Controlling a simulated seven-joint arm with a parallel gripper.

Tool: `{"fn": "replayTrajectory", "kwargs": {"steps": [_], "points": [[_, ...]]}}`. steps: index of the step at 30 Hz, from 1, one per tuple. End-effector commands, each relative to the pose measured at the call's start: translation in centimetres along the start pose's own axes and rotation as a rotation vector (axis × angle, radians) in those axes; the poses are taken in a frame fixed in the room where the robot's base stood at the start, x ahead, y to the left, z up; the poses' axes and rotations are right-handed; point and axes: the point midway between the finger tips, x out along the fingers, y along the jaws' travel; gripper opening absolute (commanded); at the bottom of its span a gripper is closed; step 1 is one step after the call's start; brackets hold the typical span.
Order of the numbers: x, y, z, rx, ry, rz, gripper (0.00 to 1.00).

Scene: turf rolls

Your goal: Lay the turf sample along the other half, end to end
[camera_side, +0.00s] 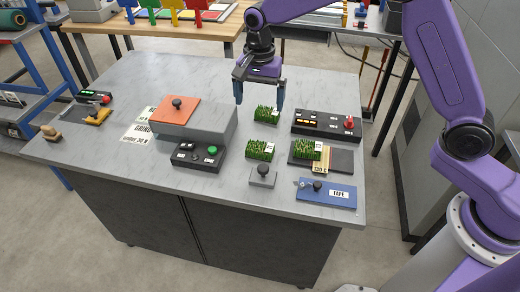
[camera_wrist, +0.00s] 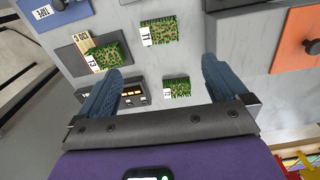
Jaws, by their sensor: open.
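Three green turf samples with white tags show. The T2 sample (camera_side: 266,115) lies on the bench below my gripper (camera_side: 260,104); the wrist view shows it (camera_wrist: 177,88) between and beyond the fingers. The T1 sample (camera_side: 260,149) lies nearer the bench front, also seen in the wrist view (camera_wrist: 160,32). The T3 sample (camera_side: 308,149) sits on one half of a dark board (camera_side: 341,161) with a pale SOD C label (camera_side: 320,167); the board's other half is bare. In the wrist view T3 (camera_wrist: 110,55) is at the left. My gripper (camera_wrist: 162,70) is open and empty, fingers apart.
A black control panel (camera_side: 314,122) with a red knob lies right of T2. A blue TAPE plate (camera_side: 340,194) and a grey knobbed block (camera_side: 263,179) lie at the front. A grey box (camera_side: 205,127) with an orange plate (camera_side: 170,113) stands left. The bench's back left is clear.

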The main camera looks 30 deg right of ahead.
Motion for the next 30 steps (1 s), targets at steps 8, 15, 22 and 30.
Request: {"fn": "replayTrajectory", "kwargs": {"steps": [8, 15, 22, 30], "points": [[3.8, 0.0, -0.2, 0.013, -0.001, 0.006, 1.0], [8.3, 0.0, -0.1, 0.011, -0.001, 0.005, 1.0], [11.6, 0.0, -0.2, 0.011, -0.001, 0.002, 1.0], [13.4, 0.0, -0.2, 0.01, 0.0, 0.002, 1.0]]}}
